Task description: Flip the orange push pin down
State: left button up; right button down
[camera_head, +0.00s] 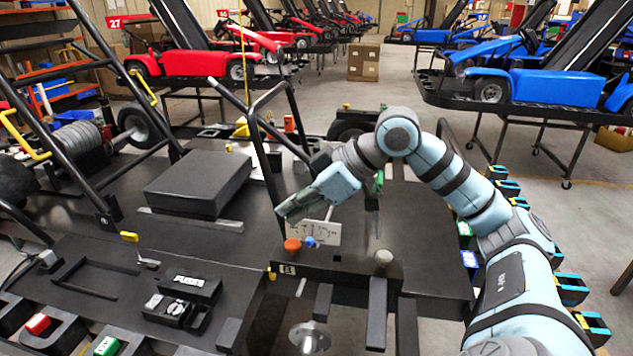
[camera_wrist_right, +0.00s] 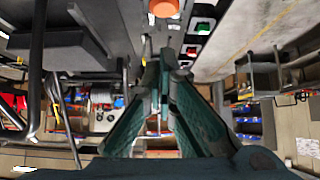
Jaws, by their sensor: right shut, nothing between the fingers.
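The orange push pin (camera_head: 292,245) has a round orange cap and stands on the black panel near the middle of the head view, beside a small blue knob (camera_head: 310,241). In the right wrist view a round orange cap (camera_wrist_right: 164,8) shows at the top edge, partly cut off. My right gripper (camera_head: 284,211) is shut and empty. It hangs above the push pin, apart from it. In the right wrist view its green fingers (camera_wrist_right: 164,62) come together below the orange cap. My left gripper is out of view.
A white gauge plate (camera_head: 314,232) stands behind the pin. A black box (camera_head: 198,183) and a fuse box (camera_head: 187,290) are to the left. A white knob (camera_head: 383,257) is to the right. Black tubes (camera_head: 285,110) rise close to my right gripper.

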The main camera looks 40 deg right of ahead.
aim_at(297, 241)
notch_tip(297, 241, down, 3)
jog(key=shift+f+b, duration=0.15)
jog(key=shift+b, duration=1.05)
jog(key=shift+s+f, duration=0.1)
jog(key=shift+f, duration=0.2)
